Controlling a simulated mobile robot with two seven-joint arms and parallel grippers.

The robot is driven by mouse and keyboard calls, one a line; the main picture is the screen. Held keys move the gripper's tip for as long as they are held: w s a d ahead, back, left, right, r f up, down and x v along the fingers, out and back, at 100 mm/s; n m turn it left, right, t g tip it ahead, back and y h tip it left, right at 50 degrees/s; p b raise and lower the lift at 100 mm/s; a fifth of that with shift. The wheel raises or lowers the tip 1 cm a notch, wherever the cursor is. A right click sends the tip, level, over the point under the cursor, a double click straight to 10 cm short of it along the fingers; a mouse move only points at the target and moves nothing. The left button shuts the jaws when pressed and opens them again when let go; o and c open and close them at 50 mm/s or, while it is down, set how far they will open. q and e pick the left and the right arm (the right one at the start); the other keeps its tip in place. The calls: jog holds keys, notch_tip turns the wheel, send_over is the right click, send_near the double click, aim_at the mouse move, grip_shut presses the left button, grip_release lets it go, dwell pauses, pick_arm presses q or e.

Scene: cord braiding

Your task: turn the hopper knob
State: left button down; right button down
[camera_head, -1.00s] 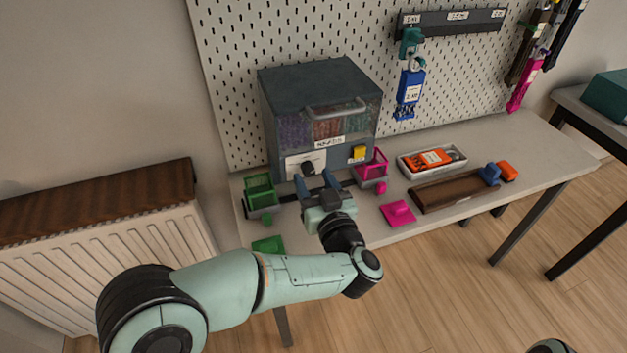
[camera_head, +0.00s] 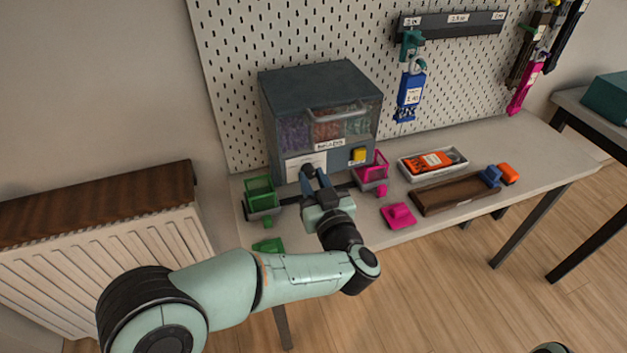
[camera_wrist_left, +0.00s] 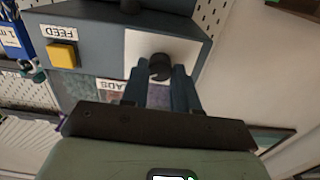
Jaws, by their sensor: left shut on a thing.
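The hopper (camera_head: 320,110) is a dark grey-blue box with a clear window showing coloured beads, standing at the back of the bench. Its dark round knob (camera_head: 308,171) is low on the front beside a white label plate. The knob also shows in the left wrist view (camera_wrist_left: 160,66). My left gripper (camera_head: 315,180) reaches up to the knob, and in the wrist view its two blue fingers (camera_wrist_left: 160,85) are shut at the knob's sides. The fingers hide part of the knob.
A yellow FEED button (camera_head: 359,154) is on the hopper front. A green bin (camera_head: 260,192) and a pink bin (camera_head: 373,170) flank the gripper. A tray with an orange device (camera_head: 432,161) and a brown board (camera_head: 455,190) lie to the right.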

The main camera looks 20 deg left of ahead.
pick_arm(q)
jog(key=n, duration=0.2)
jog(key=shift+n, duration=0.4)
jog(key=shift+f+n, duration=0.1)
jog(key=shift+n, duration=0.8)
jog(key=n+b, duration=0.1)
jog(key=n, duration=0.1)
jog(key=shift+n, duration=0.4)
jog(key=shift+n+b, duration=0.4)
jog(key=shift+n, duration=0.5)
jog(key=n+b, duration=0.5)
jog(key=n, duration=0.4)
jog(key=shift+n+b, duration=0.5)
jog(key=shift+n, duration=1.9)
pick_arm(e)
jog(key=s+d+f+m+g, duration=0.1)
jog(key=s+d+f+g, duration=0.2)
jog(key=s+f, duration=0.7)
jog(key=shift+s+f+g, duration=0.15)
jog(key=shift+f+g, duration=0.2)
jog(key=shift+g, duration=0.15)
